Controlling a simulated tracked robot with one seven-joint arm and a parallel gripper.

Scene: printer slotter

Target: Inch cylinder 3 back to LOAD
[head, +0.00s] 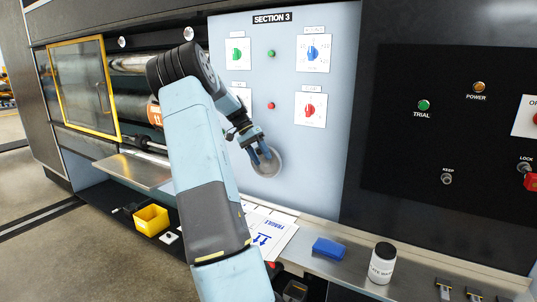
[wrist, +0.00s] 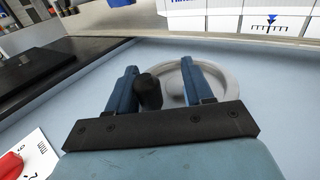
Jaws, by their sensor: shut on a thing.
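The SECTION 3 panel (head: 230,20) is pale blue and carries a round grey handwheel (head: 269,168) low down, partly hidden by my gripper (head: 262,155). In the wrist view the wheel's pale rim (wrist: 228,75) shows behind the fingers. My gripper (wrist: 159,68) has its two blue fingers on either side of the wheel's black crank knob (wrist: 148,92) and is shut on it. A white scale with a blue pointer (wrist: 272,20) lies at the top right of the wrist view. The LOAD mark cannot be read. Machine rollers (head: 128,62) show at the left.
Below, the ledge holds a FRAGILE sheet (head: 268,238), a blue block (head: 328,248) and a white jar (head: 382,263). A yellow-framed guard (head: 84,42) stands left.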

